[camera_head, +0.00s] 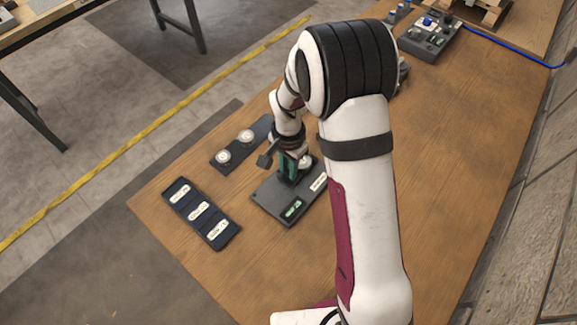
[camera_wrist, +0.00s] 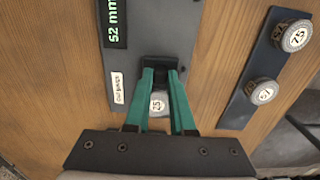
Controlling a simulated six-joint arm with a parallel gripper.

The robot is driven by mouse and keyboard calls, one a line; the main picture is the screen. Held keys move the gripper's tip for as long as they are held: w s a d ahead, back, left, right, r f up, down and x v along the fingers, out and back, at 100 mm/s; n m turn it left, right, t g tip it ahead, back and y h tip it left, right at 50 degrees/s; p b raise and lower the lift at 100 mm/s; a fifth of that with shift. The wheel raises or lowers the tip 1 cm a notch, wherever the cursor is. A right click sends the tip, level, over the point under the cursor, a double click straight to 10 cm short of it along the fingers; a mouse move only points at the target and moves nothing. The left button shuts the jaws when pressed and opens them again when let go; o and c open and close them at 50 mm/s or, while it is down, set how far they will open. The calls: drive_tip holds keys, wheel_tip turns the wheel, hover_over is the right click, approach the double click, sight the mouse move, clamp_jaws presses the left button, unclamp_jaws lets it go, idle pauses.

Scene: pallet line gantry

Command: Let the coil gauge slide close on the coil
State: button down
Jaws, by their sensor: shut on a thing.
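The coil gauge (camera_head: 268,198) is a dark grey plate on the wooden table, with a white name label and a green readout (camera_wrist: 114,22) that shows 52 mm in the wrist view. Its black slide (camera_wrist: 160,64) stands at my fingertips. A grey coil (camera_wrist: 158,103) with a white label, apparently 7.5, shows between my green fingers, near the gauge's end. I cannot tell whether slide and coil touch. My gripper (camera_wrist: 160,76), also in the head view (camera_head: 290,168), is shut on the slide, one finger each side. The fingers hide part of the slide.
A dark strip (camera_wrist: 250,78) beside the gauge holds two more labelled coils. A dark tray (camera_head: 183,203) with three white-labelled places lies at the table's near left. A control box (camera_head: 430,42) and a blue cable are at the far end. The table's right side is clear.

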drive_tip(key=shift+s, duration=0.1)
drive_tip(key=shift+s+a, duration=0.55)
drive_tip(key=shift+a, duration=0.1)
drive_tip(key=c, duration=0.8)
unclamp_jaws()
drive_tip(key=shift+o, duration=0.2)
wheel_tip(320, 180, up, 16)
drive_tip(key=shift+f, duration=0.1)
